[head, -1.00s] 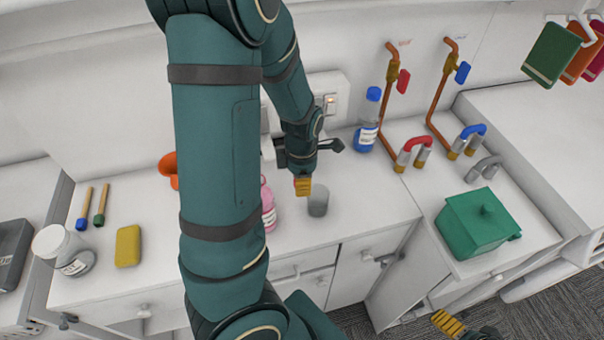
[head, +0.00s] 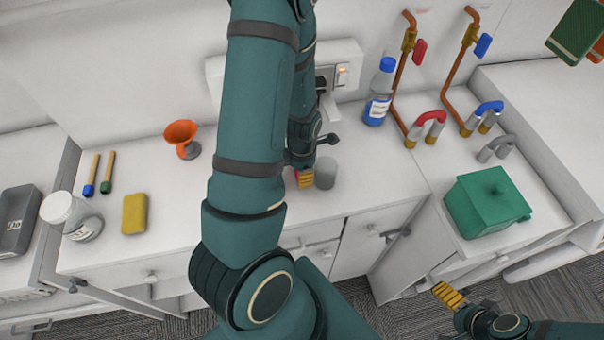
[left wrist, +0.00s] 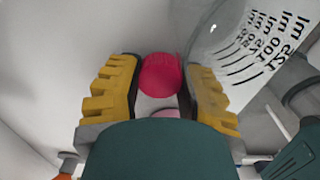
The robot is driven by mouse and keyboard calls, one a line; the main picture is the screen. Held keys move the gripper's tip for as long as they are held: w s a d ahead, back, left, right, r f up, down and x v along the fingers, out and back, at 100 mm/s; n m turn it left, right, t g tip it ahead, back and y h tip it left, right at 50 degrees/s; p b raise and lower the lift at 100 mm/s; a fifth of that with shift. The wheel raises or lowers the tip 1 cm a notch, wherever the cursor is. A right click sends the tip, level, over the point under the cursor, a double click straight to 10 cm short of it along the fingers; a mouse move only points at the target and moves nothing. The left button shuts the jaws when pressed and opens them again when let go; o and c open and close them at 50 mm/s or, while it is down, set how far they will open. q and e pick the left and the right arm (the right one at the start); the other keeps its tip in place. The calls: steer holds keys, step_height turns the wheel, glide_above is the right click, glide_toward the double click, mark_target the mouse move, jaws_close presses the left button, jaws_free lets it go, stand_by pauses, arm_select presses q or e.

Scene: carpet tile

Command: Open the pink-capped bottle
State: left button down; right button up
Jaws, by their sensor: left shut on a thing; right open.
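My left gripper (head: 303,178) is beside the grey beaker, partly hidden by my left arm. In the left wrist view its yellow fingers (left wrist: 158,90) are shut on a round pink-red cap (left wrist: 160,75). A paler pink patch (left wrist: 166,113), probably the bottle, shows just below the cap. I cannot tell whether the cap is still seated on it. The pink bottle is hidden behind my arm in the head view. My right gripper (head: 464,299) is open and empty, low at the right, over the floor in the picture.
The beaker (head: 326,175) stands close to the left fingers. A blue-capped bottle (head: 378,95), copper taps (head: 407,65) and a green lidded box (head: 486,208) are to the right. An orange funnel (head: 182,138), yellow sponge (head: 134,213) and white-lidded jar (head: 75,215) are to the left.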

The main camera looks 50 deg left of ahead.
arm_select(q)
steer(key=shift+f, duration=0.2)
steer(key=shift+f, duration=0.15)
steer(key=c, duration=0.6)
jaws_free()
steer(key=shift+r, duration=0.5)
step_height(320, 180, up, 9)
steer(key=shift+r+p, duration=0.1)
steer(key=shift+p, duration=0.85)
steer(key=shift+r, duration=1.05)
